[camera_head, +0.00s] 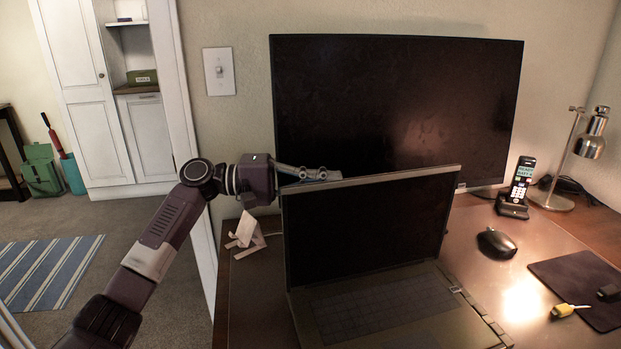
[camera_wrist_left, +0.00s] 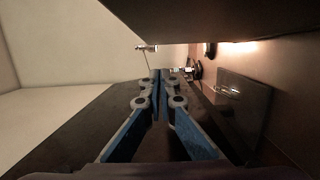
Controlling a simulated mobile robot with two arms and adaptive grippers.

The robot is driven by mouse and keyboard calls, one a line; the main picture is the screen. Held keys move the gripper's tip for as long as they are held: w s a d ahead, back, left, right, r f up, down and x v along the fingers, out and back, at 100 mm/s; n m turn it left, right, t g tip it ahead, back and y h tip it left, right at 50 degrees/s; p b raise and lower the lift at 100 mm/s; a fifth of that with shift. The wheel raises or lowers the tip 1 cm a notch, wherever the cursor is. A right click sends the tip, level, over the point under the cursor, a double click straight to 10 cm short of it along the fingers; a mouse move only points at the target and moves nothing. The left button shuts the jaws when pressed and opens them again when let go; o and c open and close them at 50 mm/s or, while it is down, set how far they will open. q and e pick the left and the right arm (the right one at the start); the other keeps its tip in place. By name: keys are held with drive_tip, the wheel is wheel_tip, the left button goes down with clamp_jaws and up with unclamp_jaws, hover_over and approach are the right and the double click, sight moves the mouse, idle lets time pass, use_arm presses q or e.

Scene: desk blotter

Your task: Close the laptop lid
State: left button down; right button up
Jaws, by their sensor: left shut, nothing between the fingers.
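The laptop stands open on the desk. Its dark-screened lid (camera_head: 365,228) is upright, with the keyboard base (camera_head: 385,305) in front. My left gripper (camera_head: 332,175) is shut and empty at the lid's upper left corner. Its fingers point right along the top edge, between the lid and the monitor behind. I cannot tell whether they touch the lid. In the left wrist view the blue fingers (camera_wrist_left: 160,76) are together with nothing between them. Dark panels lie close around them there, but I cannot tell which is the lid. My right gripper is not in view.
A large monitor (camera_head: 395,95) stands behind the laptop. A small white stand (camera_head: 246,235) is left of it. A mouse (camera_head: 496,243), cordless phone (camera_head: 517,188), lamp (camera_head: 590,145), dark mat (camera_head: 580,280) and yellow-ended stick (camera_head: 563,311) are to the right.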

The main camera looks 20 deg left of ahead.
sight(352, 188)
use_arm(q)
drive_tip(key=d, duration=0.4)
drive_tip(key=shift+s+d, duration=0.2)
drive_tip(key=shift+s, duration=0.15)
drive_tip(key=shift+s+d, duration=0.2)
drive_tip(key=shift+s, duration=0.1)
drive_tip(key=shift+s+d, duration=0.25)
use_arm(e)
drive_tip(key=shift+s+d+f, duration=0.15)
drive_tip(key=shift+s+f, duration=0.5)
use_arm(q)
drive_tip(key=shift+d, duration=0.1)
